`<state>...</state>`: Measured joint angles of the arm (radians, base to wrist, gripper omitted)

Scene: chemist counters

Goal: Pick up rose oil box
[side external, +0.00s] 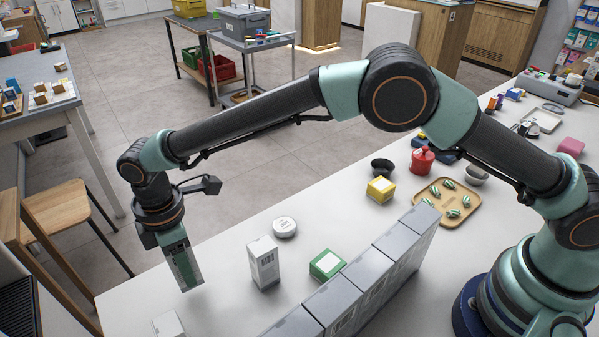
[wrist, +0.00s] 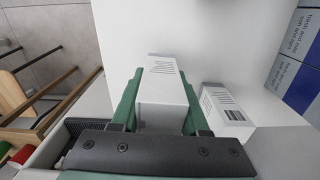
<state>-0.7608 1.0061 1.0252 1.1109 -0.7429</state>
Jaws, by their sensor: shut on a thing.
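My gripper (side external: 187,280) points down over the left part of the white counter. In the wrist view its two green fingers (wrist: 159,78) are shut on a white box (wrist: 163,95), one finger on each side. Small dark print shows on the box's upper end, too small to read, so I cannot confirm that it is the rose oil box. In the side view the fingers hide most of it, and I cannot tell whether it touches the counter. A second white box with a barcode-like label (wrist: 228,112) lies to the right of the fingers in the wrist view.
A white box (side external: 264,263) stands right of my gripper, and another (side external: 168,324) is at the bottom edge. A stool (side external: 70,215) is left.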

